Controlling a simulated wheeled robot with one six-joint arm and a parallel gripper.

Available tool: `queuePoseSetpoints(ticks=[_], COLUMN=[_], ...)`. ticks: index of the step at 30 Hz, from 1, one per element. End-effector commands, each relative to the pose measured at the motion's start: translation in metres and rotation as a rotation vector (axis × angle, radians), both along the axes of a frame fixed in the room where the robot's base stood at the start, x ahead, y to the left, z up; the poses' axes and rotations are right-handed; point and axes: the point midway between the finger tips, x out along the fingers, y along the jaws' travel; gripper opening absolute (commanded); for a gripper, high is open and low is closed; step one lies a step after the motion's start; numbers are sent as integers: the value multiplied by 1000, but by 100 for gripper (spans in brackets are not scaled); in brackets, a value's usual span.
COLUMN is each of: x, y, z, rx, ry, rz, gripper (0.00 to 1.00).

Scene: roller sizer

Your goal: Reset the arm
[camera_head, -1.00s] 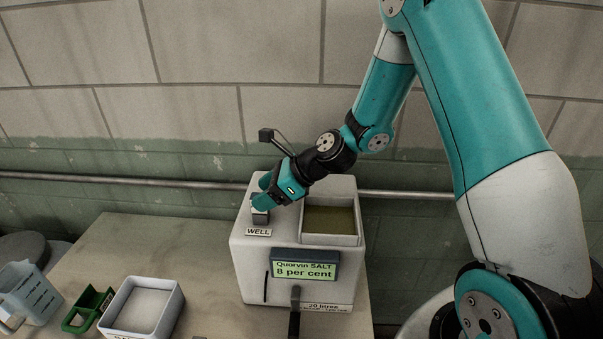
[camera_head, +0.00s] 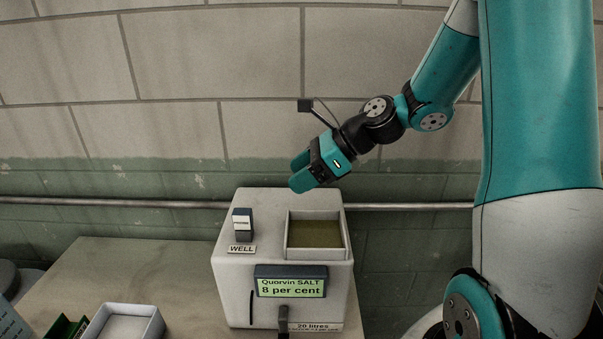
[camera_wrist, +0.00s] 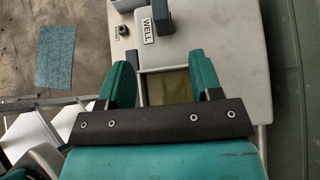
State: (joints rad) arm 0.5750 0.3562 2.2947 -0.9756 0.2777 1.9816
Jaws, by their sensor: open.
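My gripper (camera_head: 300,172) is in the air above and behind the white machine's top, apart from it. In the wrist view my gripper (camera_wrist: 162,85) shows two teal fingers spread apart with nothing between them. The white machine (camera_head: 232,285) stands on the table with a display reading "Quorvin SALT 8 per cent". A grey block with a pale band (camera_head: 242,224) stands upright at the label WELL, on the left of its top. In the wrist view this block (camera_wrist: 168,18) is partly cut off by the top edge.
An open rectangular basin (camera_head: 343,240) with olive contents is on the machine's top right. A white tray (camera_head: 150,322) and a green item (camera_head: 66,328) lie at the lower left of the table (camera_head: 130,262). A pipe (camera_head: 120,203) runs along the wall behind.

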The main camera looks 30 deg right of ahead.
Motion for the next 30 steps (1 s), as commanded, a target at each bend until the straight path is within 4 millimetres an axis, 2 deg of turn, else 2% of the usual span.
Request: queuePoseSetpoints(ticks=[9,11,14,17,21,25,30], x=[0,-3,-14,-36,-81,-126,-177], y=[2,8,31,65,108,134,149], z=[-1,-1,-3,-6,-12,-18,-26], rx=[-7,-32,-132,-288,-505,-652,-747], ry=[-5,-24,-107,-253,-515,-774,-1080], rz=[10,49,208,486,961,1404,1896], gripper=[59,59,59,59,59,59,59])
